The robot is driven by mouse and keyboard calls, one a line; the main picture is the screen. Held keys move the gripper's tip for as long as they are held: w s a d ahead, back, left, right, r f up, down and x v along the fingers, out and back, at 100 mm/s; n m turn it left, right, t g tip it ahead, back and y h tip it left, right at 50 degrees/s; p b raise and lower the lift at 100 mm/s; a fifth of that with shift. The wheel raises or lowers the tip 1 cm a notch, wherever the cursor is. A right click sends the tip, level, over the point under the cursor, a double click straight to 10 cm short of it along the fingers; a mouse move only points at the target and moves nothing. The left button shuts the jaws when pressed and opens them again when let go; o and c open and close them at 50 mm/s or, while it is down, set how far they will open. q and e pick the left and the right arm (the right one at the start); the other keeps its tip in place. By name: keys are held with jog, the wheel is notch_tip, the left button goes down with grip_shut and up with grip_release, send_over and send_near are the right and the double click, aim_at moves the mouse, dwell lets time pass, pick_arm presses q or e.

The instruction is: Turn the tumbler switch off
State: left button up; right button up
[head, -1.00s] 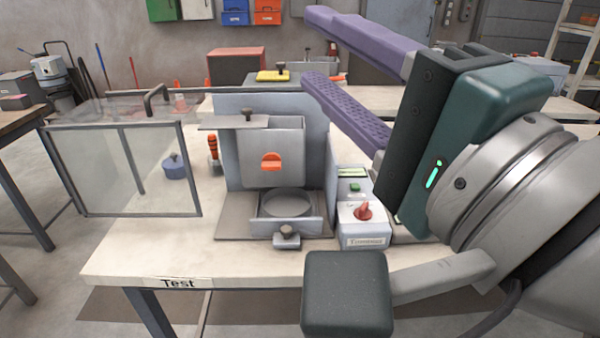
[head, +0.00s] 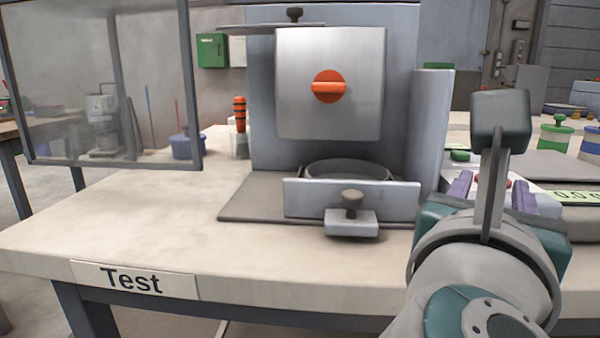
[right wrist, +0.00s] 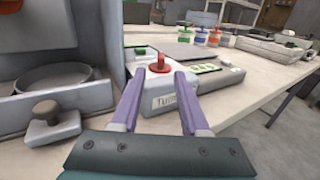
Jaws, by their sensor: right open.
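The tumbler switch is a red knob (right wrist: 160,68) on top of a pale box (right wrist: 168,100) with a partly covered label starting "Tum", seen in the right wrist view. My right gripper (right wrist: 160,78) is open, its two purple fingers on either side of the knob in that picture. The fingertips point at it, and contact cannot be told. In the head view my right gripper (head: 492,188) and wrist hide most of the box and knob. My left gripper is not in view.
A metal machine with an orange dial (head: 328,87) and a front block with a dark knob (head: 351,222) stands left of the switch. A green button (right wrist: 141,50) is just behind the switch. A scale with a green display (right wrist: 205,68) is to its right. The front left bench is clear.

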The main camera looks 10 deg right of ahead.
jog(key=x, duration=0.9)
jog(key=shift+w+d+r, duration=0.1)
jog(key=shift+d, duration=0.05)
grip_shut()
